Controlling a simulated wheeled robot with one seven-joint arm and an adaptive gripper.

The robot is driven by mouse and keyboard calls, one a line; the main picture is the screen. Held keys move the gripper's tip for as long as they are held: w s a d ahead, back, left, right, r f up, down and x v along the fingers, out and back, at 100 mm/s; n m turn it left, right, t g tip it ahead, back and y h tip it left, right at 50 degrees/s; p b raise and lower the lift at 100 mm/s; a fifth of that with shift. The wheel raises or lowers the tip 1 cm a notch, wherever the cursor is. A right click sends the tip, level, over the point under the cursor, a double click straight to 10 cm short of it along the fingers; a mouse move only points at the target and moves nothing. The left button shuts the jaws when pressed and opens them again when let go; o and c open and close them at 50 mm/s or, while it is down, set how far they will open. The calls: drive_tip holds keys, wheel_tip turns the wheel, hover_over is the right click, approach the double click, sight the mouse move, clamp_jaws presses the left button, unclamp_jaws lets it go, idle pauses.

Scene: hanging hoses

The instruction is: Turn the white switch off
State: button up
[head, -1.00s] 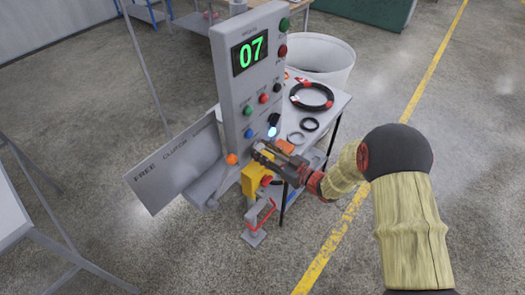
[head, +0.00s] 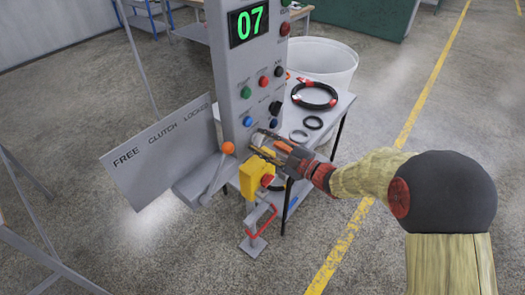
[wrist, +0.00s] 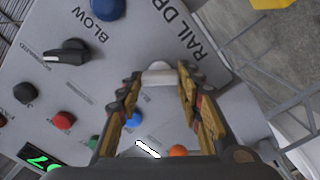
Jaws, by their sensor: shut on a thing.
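The white switch (wrist: 158,75) is a small pale knob on the grey control panel (wrist: 75,85). In the wrist view it sits between the tips of my gripper (wrist: 158,84), with one finger on each side. My gripper is shut on it. In the head view my gripper (head: 262,143) reaches in from the right at the lower part of the panel (head: 232,70), just below the blue buttons. There its fingers cover most of the switch.
Near the gripper are an orange-topped lever (head: 228,148), a yellow box with a red button (head: 253,178) and a black selector knob (head: 275,107). A table with black rings (head: 314,95) stands behind. A clutch sign plate (head: 165,155) juts left.

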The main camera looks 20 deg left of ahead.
drive_tip(key=n+b, duration=0.2)
drive_tip(key=b, duration=0.1)
drive_tip(key=n+b, duration=0.5)
drive_tip(key=b, duration=0.2)
drive_tip(key=shift+f+n, duration=0.25)
drive_tip(key=shift+n, duration=0.05)
drive_tip(key=o, duration=1.2)
drive_tip(key=shift+r, duration=0.1)
drive_tip(key=shift+c, duration=0.2)
drive_tip(key=v, duration=1.2)
